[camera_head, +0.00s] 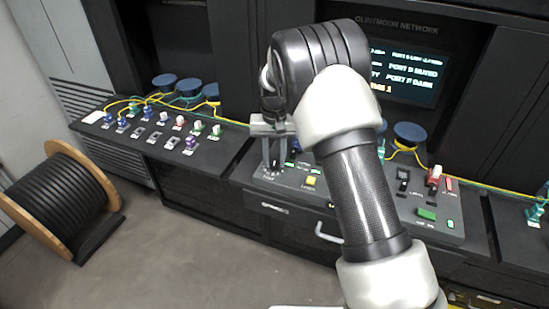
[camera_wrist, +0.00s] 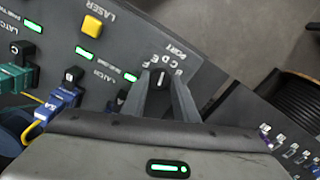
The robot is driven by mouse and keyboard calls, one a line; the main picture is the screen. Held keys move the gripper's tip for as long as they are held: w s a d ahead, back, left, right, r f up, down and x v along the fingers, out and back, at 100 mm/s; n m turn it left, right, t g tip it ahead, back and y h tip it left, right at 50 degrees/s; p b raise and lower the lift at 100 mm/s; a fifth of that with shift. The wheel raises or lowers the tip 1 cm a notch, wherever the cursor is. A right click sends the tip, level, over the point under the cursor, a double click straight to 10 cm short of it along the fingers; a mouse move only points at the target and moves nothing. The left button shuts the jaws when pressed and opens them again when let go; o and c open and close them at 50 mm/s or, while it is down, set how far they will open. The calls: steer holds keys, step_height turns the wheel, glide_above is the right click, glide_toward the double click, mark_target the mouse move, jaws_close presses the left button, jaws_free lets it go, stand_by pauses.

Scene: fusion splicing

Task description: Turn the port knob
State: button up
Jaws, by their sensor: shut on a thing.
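The port knob (camera_wrist: 158,76) is a small dark dial with a pale pointer line, on the grey control panel (camera_wrist: 165,35). Letters and the word PORT are printed around it in the wrist view. My gripper (camera_wrist: 162,82) is shut on the knob, with one finger on each side of it. In the head view my gripper (camera_head: 273,160) points down at the left end of the panel, and the knob is mostly hidden there. A screen (camera_head: 405,75) behind my arm shows lines about ports, partly covered by my arm.
A yellow LASER button (camera_wrist: 92,26) and lit green indicators are near the knob. Blue (camera_wrist: 57,101) and green connectors sit beside latches. Left of the panel, a bench (camera_head: 150,145) carries several coloured connectors. A cable drum (camera_head: 60,200) stands on the floor, with clear floor beside it.

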mark_target(275, 162)
steer(key=shift+r, duration=0.1)
steer(key=o, duration=1.1)
step_height(275, 162, up, 17)
steer(key=shift+r, duration=0.2)
